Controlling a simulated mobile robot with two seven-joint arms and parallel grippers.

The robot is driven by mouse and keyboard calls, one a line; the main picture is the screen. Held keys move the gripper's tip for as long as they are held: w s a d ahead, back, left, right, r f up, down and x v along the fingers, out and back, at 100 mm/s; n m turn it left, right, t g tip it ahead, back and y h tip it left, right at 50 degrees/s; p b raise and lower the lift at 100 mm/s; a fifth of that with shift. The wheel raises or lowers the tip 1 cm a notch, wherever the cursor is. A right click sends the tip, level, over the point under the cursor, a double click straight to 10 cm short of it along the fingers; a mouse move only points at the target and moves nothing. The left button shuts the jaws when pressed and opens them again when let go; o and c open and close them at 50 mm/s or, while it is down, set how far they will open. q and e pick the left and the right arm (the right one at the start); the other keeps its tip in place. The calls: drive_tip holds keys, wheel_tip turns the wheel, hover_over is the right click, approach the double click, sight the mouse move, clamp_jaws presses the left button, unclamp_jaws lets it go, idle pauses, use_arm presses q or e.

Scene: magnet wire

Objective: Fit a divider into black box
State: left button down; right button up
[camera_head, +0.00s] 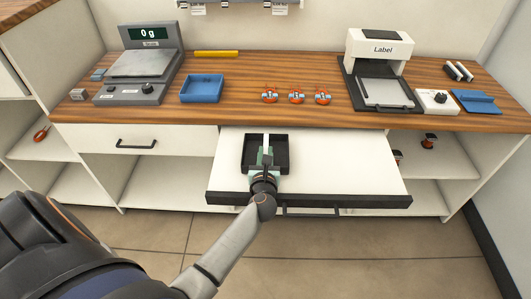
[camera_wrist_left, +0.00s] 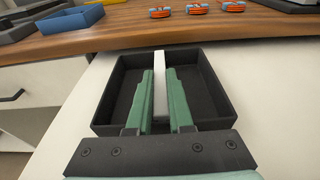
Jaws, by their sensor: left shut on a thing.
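The black box (camera_head: 281,143) sits on the white surface of the pulled-out drawer in the head view. It also shows in the left wrist view (camera_wrist_left: 110,92), open at the top. A white upright divider (camera_wrist_left: 160,85) runs lengthwise near the middle of the box. My left gripper (camera_wrist_left: 164,80) is shut on the divider, with a green finger on each side. In the head view my left gripper (camera_head: 265,160) reaches over the front of the box and hides part of it. I cannot tell whether the divider's lower edge touches the box floor. My right gripper is not in view.
The drawer (camera_head: 345,165) stands open with free white room around the box. On the wooden counter (camera_head: 230,112) are a scale (camera_head: 140,70), a blue tray (camera_head: 202,88), several orange-and-white coils (camera_head: 296,96) and a label printer (camera_head: 378,60). A yellow bar (camera_head: 216,54) lies at the back.

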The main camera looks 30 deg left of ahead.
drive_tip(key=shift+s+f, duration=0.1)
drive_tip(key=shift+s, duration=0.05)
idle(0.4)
use_arm(q)
drive_tip(key=shift+f+b, duration=0.3)
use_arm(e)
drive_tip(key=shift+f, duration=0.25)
use_arm(q)
drive_tip(key=c, duration=0.7)
unclamp_jaws()
drive_tip(key=shift+c, duration=0.2)
wheel_tip(320, 180, up, 4)
drive_tip(key=p, duration=0.3)
drive_tip(key=shift+f+p, duration=0.15)
drive_tip(key=shift+p, duration=0.2)
wheel_tip(320, 180, up, 4)
drive_tip(key=p, duration=0.3)
drive_tip(key=shift+p, duration=0.4)
drive_tip(key=shift+r, duration=0.2)
drive_tip(key=shift+d, duration=0.1)
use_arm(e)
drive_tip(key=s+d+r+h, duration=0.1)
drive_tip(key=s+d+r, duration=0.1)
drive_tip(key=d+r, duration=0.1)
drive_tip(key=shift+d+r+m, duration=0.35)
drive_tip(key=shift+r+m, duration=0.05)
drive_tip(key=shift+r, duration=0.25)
